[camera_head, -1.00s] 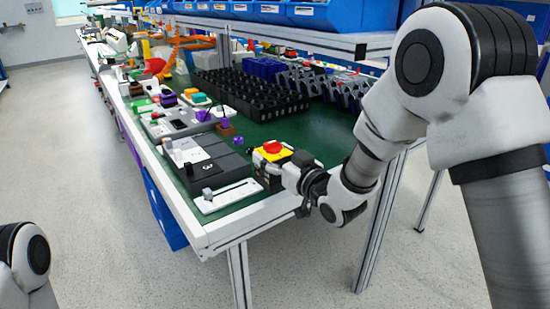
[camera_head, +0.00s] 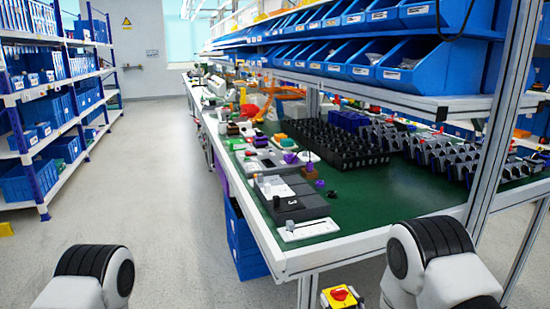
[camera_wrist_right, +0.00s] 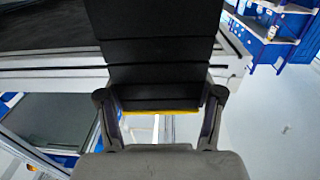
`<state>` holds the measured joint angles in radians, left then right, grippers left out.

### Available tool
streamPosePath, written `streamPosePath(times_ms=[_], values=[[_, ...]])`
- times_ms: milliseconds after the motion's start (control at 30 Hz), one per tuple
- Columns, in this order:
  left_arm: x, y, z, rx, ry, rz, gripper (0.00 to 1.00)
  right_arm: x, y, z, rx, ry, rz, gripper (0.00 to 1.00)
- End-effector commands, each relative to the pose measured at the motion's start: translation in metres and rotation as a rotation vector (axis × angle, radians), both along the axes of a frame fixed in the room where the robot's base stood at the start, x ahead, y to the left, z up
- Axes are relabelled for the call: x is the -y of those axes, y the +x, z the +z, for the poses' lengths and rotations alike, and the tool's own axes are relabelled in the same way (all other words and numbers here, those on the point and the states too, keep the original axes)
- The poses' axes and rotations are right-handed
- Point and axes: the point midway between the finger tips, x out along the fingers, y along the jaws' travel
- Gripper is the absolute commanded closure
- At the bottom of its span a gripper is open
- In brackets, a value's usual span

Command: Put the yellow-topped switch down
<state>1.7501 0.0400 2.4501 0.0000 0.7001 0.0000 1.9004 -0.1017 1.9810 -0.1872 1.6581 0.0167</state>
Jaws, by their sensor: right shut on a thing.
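The yellow-topped switch (camera_head: 342,297) with its red knob shows at the bottom edge of the head view, in front of the table's near end and below its top in the picture. In the right wrist view its dark body (camera_wrist_right: 155,60) fills the space between the fingers of my right gripper (camera_wrist_right: 160,98), with a yellow strip (camera_wrist_right: 160,111) toward the palm. The right gripper is shut on it, a finger on each side. The head view cuts off the lower part of the switch. My left gripper is not in view; only part of my left arm shows.
The table's green top (camera_head: 400,195) has clear room at its near right. A black box (camera_head: 295,205) and a white plate (camera_head: 308,229) lie near its front left corner. Black trays (camera_head: 330,145) stand behind. A metal upright (camera_head: 493,130) rises at right. Blue shelving (camera_head: 70,150) stands left.

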Motion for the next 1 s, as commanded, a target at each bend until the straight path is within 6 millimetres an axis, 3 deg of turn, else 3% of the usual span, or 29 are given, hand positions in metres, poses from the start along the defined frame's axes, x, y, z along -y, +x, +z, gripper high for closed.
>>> streamPosePath(times_ms=[200,333,533,867,1000], values=[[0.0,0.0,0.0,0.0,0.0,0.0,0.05,0.003,-0.025,-0.051,-0.004,-0.001,-0.084,0.87],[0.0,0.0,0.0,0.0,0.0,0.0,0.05,0.014,-0.036,-0.057,0.001,-0.001,-0.172,0.87],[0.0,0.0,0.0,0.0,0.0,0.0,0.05,0.037,-0.032,-0.012,0.005,0.0,-0.289,0.87],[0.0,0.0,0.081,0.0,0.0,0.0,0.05,0.037,-0.032,0.065,0.002,0.001,-0.284,0.87],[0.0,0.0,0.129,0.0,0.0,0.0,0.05,0.037,-0.032,0.113,0.001,0.001,-0.283,0.87]])
